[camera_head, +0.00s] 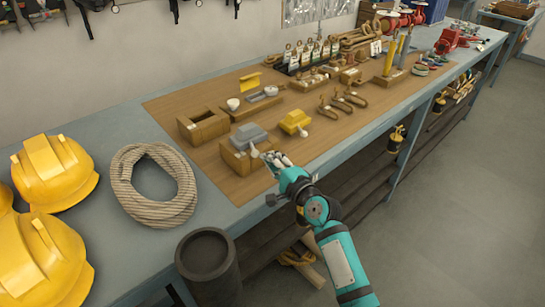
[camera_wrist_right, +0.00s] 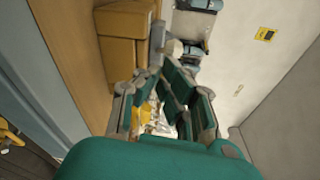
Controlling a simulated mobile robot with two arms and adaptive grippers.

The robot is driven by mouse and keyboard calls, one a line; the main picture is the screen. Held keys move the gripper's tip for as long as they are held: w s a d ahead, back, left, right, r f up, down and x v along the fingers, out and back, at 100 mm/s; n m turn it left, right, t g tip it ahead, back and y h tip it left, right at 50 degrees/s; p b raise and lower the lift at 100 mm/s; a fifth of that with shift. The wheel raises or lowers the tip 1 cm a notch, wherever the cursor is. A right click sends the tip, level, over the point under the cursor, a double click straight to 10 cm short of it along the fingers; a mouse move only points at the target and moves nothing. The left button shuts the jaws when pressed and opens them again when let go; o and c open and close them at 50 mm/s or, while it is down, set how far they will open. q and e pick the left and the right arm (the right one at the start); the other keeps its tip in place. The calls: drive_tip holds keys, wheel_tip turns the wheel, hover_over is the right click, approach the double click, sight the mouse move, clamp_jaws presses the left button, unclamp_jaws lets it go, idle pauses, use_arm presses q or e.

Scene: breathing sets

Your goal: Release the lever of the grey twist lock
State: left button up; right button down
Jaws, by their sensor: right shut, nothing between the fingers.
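The grey twist lock (camera_head: 246,134) sits on a wooden block (camera_head: 238,163) on the brown board. Its lever, with a pale knob (camera_head: 254,153), points toward the front right. My right gripper (camera_head: 273,158) is just right of the knob, shut with nothing between its fingers. I cannot tell whether it touches the lever. In the right wrist view the finger linkages (camera_wrist_right: 165,112) are in front of the wooden block (camera_wrist_right: 124,45), and a pale round knob (camera_wrist_right: 174,47) shows beyond them. My left gripper is not in view.
A yellow twist lock (camera_head: 295,121) stands right behind the grey one. An empty-topped wooden box (camera_head: 203,126) is to the left. A rope coil (camera_head: 152,186), yellow helmets (camera_head: 52,172) and a dark cylinder (camera_head: 208,262) are at the left. The floor at right is clear.

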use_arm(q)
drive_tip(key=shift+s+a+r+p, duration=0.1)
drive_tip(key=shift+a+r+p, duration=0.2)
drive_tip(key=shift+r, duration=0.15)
use_arm(e)
drive_tip(key=shift+s+a+f, duration=0.1)
drive_tip(key=shift+s+a, duration=0.25)
drive_tip(key=shift+a, duration=0.45)
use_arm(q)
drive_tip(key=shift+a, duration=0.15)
use_arm(e)
drive_tip(key=shift+a, duration=0.1)
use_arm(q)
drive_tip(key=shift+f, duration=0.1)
use_arm(e)
drive_tip(key=shift+f, duration=0.1)
